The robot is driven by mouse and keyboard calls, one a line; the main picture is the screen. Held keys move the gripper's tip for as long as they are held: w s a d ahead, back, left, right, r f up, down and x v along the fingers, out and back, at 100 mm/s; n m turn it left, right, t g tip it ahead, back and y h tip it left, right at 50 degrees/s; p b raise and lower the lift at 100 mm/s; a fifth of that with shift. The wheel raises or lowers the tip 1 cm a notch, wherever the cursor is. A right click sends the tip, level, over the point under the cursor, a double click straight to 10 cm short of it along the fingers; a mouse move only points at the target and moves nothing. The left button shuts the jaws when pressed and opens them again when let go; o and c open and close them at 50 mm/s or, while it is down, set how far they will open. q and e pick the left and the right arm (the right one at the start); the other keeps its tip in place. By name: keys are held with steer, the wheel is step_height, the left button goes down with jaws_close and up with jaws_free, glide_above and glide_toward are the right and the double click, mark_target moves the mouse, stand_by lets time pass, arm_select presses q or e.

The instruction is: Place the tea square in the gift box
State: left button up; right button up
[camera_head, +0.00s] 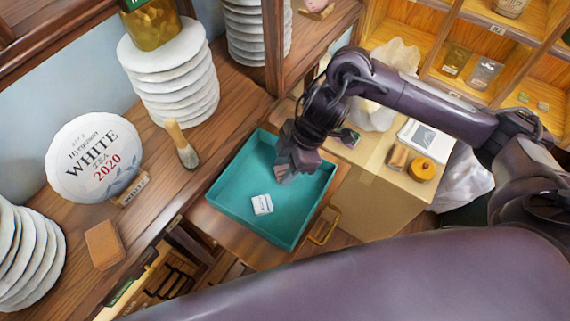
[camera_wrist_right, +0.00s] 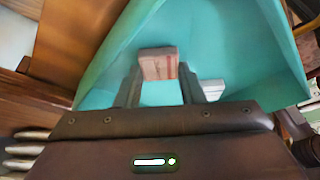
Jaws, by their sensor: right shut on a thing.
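The gift box appears to be the open teal box (camera_head: 222,199), on the wooden surface at the middle of the head view. It also fills the upper part of the right wrist view (camera_wrist_right: 255,50). My right gripper (camera_head: 281,176) is over the box's inside, pointing down. It is shut on a small pinkish-brown tea square (camera_wrist_right: 158,66) with a red stripe, held between the fingertips. I cannot tell whether the tea square touches the box floor. A small white wrapped square (camera_head: 262,204) lies on the box floor beside the gripper. My left gripper is not in view.
A brush (camera_head: 182,145) stands left of the box, near stacked white tea cakes (camera_head: 170,75). A cardboard carton (camera_head: 372,205) to the right bears a white-framed card (camera_head: 425,138) and an orange jar (camera_head: 422,169). A brown block (camera_head: 103,244) lies at the lower left.

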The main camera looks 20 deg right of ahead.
steer(key=shift+f, duration=0.15)
steer(key=o, duration=1)
steer(key=shift+r, duration=0.25)
steer(key=shift+d+r, duration=0.15)
steer(key=shift+r, duration=0.15)
steer(key=p+v, duration=0.1)
steer(key=v, duration=1)
steer(key=shift+d+r, duration=0.1)
